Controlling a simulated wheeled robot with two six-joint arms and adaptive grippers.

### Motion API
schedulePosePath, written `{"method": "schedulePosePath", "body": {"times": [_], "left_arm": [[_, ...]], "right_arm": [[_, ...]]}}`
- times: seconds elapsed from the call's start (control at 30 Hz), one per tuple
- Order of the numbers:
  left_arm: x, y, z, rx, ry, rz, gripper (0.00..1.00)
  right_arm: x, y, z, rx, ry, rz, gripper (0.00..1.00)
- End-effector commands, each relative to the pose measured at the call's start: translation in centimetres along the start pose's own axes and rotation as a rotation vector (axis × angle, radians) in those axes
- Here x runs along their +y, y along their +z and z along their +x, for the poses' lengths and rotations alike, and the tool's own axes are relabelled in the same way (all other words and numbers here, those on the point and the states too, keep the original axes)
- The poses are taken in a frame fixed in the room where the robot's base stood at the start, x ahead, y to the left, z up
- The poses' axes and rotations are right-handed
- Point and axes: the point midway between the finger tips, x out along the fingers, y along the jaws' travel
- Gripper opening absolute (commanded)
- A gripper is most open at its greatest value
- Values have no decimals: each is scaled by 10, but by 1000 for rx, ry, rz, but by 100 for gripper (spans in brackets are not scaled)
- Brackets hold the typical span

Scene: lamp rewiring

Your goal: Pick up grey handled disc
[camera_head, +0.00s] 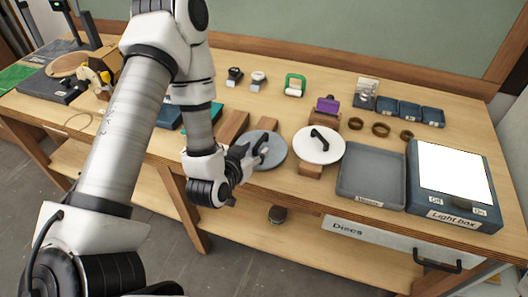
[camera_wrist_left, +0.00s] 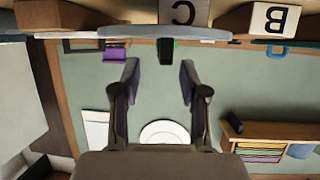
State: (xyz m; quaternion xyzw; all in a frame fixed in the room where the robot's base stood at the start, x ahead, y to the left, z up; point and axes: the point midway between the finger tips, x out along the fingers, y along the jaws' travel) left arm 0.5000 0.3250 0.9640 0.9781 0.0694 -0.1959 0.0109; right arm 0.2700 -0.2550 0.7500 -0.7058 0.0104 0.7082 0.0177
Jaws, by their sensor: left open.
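The grey handled disc (camera_head: 273,158) lies on a wooden block near the front edge of the table. In the left wrist view, which is upside down, the disc (camera_wrist_left: 205,33) shows edge-on, with its dark upright handle (camera_wrist_left: 165,50) in line with the gap between my fingers. My left gripper (camera_head: 259,152) is at the disc in the head view, covering part of it. In the wrist view my left gripper (camera_wrist_left: 159,75) is open, fingers apart, and nothing is clamped. Contact with the handle cannot be made out. My right gripper is not in view.
A white disc with a black handle (camera_head: 325,146) lies close to the right. Beyond it are a grey tray (camera_head: 371,186) and a light box (camera_head: 447,211). Block C (camera_wrist_left: 184,12) and block B (camera_wrist_left: 268,19) show in the wrist view. A purple item (camera_head: 327,104) stands farther back.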

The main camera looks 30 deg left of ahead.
Motion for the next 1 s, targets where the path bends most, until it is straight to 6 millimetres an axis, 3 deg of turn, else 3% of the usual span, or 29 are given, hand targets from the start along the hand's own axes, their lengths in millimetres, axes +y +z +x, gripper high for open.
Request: {"method": "schedulePosePath", "body": {"times": [0.03, 0.07, 0.17, 0.3, 0.4, 0.63, 0.67, 0.77, 0.8, 1.0], "left_arm": [[0, 6, 6, 4, 0, -1, 44], [0, 4, 7, 3, 0, -1, 44], [-1, -4, 14, 2, 0, 0, 44], [-3, -11, 38, 2, 1, 3, 44], [-3, -8, 53, 1, 1, 1, 44], [-2, -6, 58, -1, 1, 0, 44], [-2, -6, 58, -1, 1, 0, 40], [-2, -6, 58, 0, 1, 0, 5], [-2, -6, 58, 0, 1, 0, 0], [-2, -6, 58, 0, 1, 0, 0]], "right_arm": [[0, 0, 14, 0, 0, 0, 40], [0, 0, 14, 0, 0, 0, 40], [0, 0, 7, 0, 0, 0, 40], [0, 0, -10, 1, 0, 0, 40], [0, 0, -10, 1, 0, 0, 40], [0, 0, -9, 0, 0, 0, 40], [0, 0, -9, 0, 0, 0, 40], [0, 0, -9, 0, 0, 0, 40], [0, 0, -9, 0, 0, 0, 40], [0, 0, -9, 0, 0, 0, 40]]}}
